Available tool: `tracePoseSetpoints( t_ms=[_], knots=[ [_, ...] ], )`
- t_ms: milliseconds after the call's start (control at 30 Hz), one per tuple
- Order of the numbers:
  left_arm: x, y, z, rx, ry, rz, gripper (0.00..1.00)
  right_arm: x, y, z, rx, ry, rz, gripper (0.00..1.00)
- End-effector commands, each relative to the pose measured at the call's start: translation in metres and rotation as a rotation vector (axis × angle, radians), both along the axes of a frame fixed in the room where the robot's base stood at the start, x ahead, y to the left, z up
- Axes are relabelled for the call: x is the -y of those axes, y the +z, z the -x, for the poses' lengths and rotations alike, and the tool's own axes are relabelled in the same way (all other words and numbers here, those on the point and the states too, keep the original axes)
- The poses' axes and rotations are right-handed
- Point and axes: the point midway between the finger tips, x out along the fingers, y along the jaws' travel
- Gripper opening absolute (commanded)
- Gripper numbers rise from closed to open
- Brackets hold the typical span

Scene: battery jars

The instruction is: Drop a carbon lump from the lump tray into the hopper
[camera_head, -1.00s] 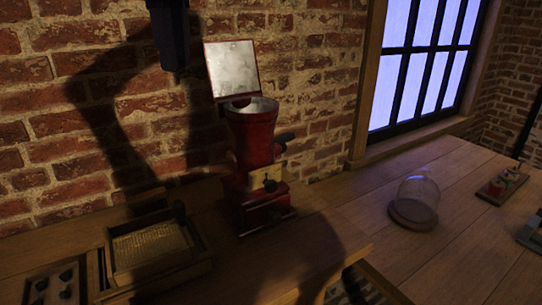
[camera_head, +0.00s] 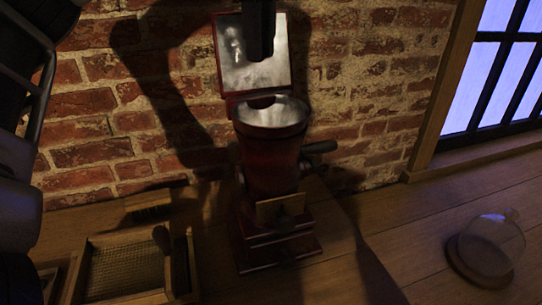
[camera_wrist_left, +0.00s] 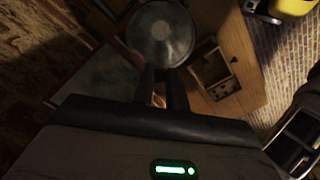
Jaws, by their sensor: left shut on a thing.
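The hopper is the metal bowl (camera_head: 270,112) on top of a red mill (camera_head: 270,165). Its square lid (camera_head: 240,65) stands open behind it. My left gripper (camera_head: 261,52) points down in front of the lid, above the bowl. It is shut on a small dark thing, likely a carbon lump, hard to tell from the dark fingertips. In the left wrist view the fingers (camera_wrist_left: 165,92) point toward the round bowl (camera_wrist_left: 160,35). The lump tray (camera_head: 48,276) shows only as an edge at lower left, mostly hidden by my arm. My right gripper is not in view.
A wooden tray with a mesh bottom (camera_head: 188,262) stands left of the mill, with a brush (camera_head: 148,199) behind it. A glass dome (camera_head: 492,243) on a round base stands at right. The brick wall is close behind the mill.

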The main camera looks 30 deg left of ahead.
Motion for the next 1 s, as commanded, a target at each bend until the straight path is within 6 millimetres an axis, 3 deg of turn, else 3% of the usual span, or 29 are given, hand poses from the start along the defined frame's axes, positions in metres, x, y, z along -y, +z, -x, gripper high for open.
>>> tracePoseSetpoints(
  t_ms=[33, 133, 500, 533, 600, 867, 1000],
  knots=[
    [0.0, -0.01, 0.0, 0.001, 0.0, 0.0, 0.0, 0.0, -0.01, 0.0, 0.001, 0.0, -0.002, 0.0],
    [0.0, -0.015, 0.0, 0.002, 0.0, 0.0, 0.0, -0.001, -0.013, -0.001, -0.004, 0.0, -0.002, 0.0],
    [0.0, -0.017, 0.0, 0.001, 0.0, 0.0, 0.0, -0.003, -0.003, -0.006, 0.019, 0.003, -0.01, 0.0],
    [0.0, -0.017, 0.0, 0.001, 0.0, 0.0, 0.2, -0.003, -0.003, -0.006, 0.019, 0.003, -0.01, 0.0],
    [0.0, -0.017, 0.0, 0.001, 0.0, 0.0, 0.4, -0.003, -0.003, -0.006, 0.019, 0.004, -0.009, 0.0],
    [0.0, -0.017, 0.0, 0.001, 0.0, 0.0, 0.4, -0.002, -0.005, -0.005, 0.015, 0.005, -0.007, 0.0],
    [0.0, -0.007, 0.0, 0.003, 0.001, 0.0, 0.4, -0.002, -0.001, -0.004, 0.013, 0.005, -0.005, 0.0]
  ],
)
